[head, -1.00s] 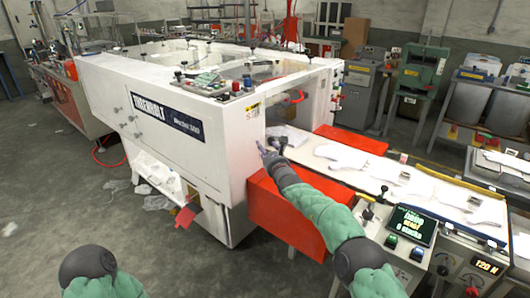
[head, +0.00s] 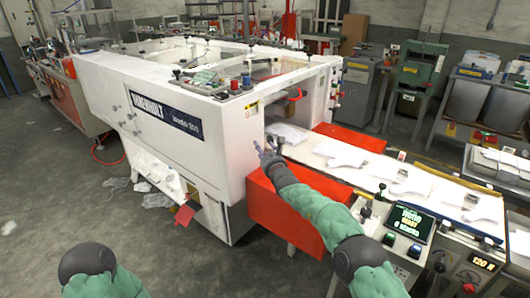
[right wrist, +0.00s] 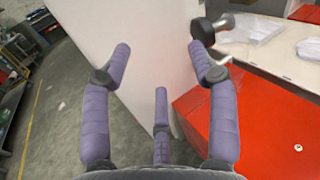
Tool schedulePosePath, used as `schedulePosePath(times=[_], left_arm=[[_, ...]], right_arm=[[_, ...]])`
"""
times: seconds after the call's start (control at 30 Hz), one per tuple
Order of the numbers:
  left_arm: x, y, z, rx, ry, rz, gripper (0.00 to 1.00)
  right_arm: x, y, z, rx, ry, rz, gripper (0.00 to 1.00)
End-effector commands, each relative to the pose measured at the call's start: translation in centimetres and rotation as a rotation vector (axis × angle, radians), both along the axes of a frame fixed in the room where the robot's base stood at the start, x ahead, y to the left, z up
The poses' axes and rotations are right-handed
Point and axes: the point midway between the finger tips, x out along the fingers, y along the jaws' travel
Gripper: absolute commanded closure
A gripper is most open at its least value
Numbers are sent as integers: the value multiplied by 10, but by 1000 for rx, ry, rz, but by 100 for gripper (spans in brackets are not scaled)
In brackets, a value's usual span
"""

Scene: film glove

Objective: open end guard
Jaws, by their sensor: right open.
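The big white machine (head: 200,155) fills the middle of the head view. Its white end panel (right wrist: 140,25), apparently the end guard, stands upright in front of my right gripper in the right wrist view. A black rounded handle or knob (right wrist: 203,30) shows at the panel's right edge, just beyond the right fingertip; I cannot tell if they touch. My right gripper (head: 263,150) is at the machine's near right end, above the red box. In the right wrist view its purple fingers (right wrist: 160,62) are spread, with nothing between them. My left gripper is out of view.
The red box (head: 285,212) lies under my right forearm. A conveyor bed (head: 325,150) with white film pieces runs right from the machine opening. A control panel with a green-text screen (head: 408,220) stands at the front right. Grey floor (head: 60,210) is open at left.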

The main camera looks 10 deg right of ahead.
Motion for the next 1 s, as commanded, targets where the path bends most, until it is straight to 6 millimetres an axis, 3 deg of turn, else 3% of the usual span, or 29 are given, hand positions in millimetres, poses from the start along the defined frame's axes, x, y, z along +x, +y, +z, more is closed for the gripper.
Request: schedulePosePath(times=[0.27, 1.0], left_arm=[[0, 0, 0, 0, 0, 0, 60], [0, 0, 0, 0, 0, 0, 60]], right_arm=[[-15, -4, 1, 1, -1, -1, 40], [-92, -22, 1, 0, -1, -1, 40]])
